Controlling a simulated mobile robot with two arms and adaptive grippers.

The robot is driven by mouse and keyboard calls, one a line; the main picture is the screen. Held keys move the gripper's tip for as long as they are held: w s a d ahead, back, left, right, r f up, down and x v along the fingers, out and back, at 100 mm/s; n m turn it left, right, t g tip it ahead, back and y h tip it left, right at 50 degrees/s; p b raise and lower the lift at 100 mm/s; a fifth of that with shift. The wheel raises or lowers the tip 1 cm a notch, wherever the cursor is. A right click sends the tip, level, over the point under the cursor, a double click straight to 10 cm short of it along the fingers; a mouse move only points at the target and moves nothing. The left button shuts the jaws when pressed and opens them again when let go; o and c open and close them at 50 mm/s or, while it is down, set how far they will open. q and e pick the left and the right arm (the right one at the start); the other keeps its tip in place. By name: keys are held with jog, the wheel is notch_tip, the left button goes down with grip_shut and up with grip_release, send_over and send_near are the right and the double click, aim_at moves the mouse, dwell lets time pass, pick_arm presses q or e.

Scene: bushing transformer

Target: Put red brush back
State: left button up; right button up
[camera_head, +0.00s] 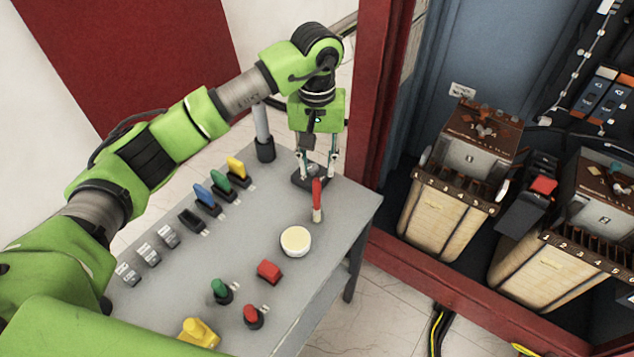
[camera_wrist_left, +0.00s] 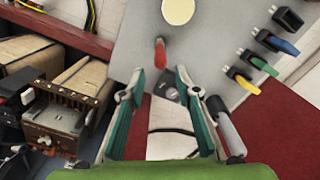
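The red brush (camera_head: 317,194) has a red handle and a pale lower end. It is near the far edge of the grey table (camera_head: 335,215). It also shows in the left wrist view (camera_wrist_left: 160,52), just beyond the fingertips. A dark holder-like base (camera_head: 308,178) sits at the table edge behind the brush, partly hidden by my gripper. My left gripper (camera_head: 318,172) points down over this base, beside the brush. Its fingers are spread with nothing between them in the left wrist view (camera_wrist_left: 160,76). My right gripper is not in view.
A round cream disc (camera_head: 295,240) lies near the brush. Yellow, green, blue and black switches (camera_head: 205,197) line the table's left side. Red and green buttons (camera_head: 252,314) are at the front. A red cabinet frame (camera_head: 375,90) stands close to the right of my gripper, with transformers (camera_head: 455,190) inside.

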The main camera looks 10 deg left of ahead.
pick_arm(q)
notch_tip(320, 180, up, 5)
jog(key=shift+b, duration=0.5)
